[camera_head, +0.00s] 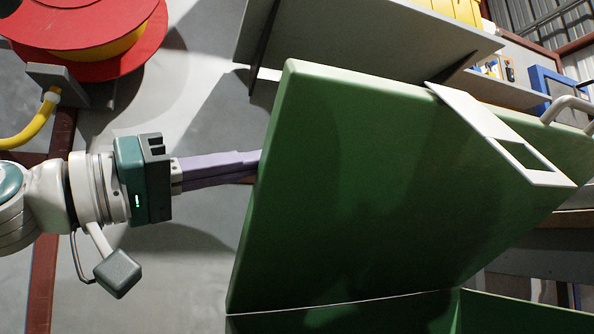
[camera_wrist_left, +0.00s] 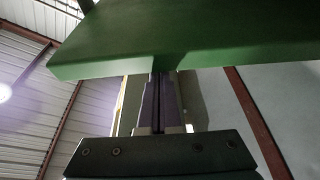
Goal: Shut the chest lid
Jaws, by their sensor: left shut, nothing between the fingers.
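The green chest lid (camera_head: 350,180) stands raised and tilted, filling the middle and right of the head view. The chest body (camera_head: 340,318) shows only as a green strip along the bottom edge. My left gripper (camera_head: 250,160) comes in from the left with its purple fingers shut and empty. Its tips meet the lid's left edge in the picture and seem partly hidden behind it. In the left wrist view the shut fingers (camera_wrist_left: 160,88) reach up to the lid (camera_wrist_left: 190,35), which covers their tips. I cannot tell whether they touch it. My right gripper is not in view.
A red cable reel (camera_head: 80,35) with yellow cable is at the upper left. A grey shelf (camera_head: 370,35) and a bench with a blue box (camera_head: 550,85) are behind the lid. The grey floor left of the lid is mostly clear.

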